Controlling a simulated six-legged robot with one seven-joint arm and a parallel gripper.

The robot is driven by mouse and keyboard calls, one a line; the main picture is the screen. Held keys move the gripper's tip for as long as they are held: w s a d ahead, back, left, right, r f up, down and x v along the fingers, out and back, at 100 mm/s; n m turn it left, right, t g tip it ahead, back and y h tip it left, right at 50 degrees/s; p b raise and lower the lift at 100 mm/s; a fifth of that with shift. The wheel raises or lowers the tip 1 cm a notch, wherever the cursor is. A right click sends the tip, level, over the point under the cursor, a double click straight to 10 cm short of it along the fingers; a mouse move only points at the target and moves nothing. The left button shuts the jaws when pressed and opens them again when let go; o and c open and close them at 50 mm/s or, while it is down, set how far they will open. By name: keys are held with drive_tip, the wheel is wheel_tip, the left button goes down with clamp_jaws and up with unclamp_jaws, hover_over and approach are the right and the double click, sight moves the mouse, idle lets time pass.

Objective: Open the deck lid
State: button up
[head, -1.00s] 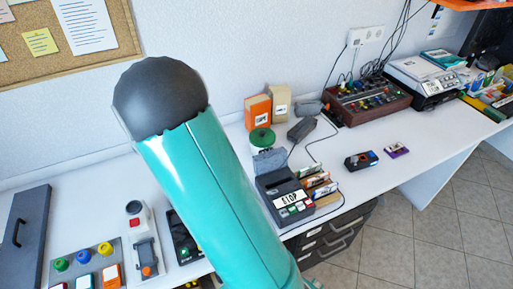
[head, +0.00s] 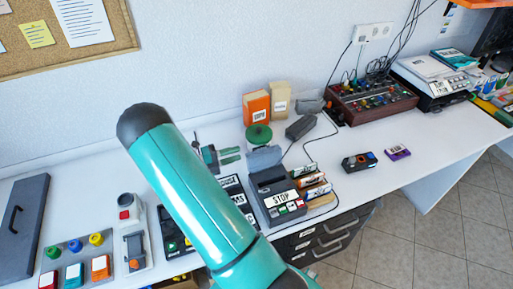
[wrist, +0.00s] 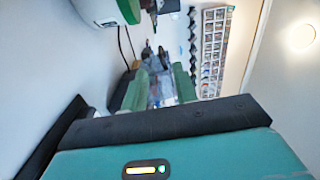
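The dark grey deck (head: 272,190) stands on the bench in the head view, with a STOP label and coloured buttons at its front. A grey flap (head: 263,158), apparently its lid, stands raised at its back edge. My gripper (head: 236,154) shows behind my teal arm, its green fingers pointing right toward the flap, just left of it. In the wrist view my gripper (wrist: 160,88) has its green fingers apart. Something pale and blurred shows between them; I cannot tell what it is or whether they touch it.
A green round object (head: 258,136) and orange and beige boxes (head: 257,107) stand behind the deck. Small labelled boxes (head: 312,182) stand at its right. A labelled panel (head: 236,198) at its left is partly hidden by my arm. The bench further right has free room.

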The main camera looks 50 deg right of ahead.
sight(256, 148)
drive_tip(key=x, duration=0.9)
clamp_jaws()
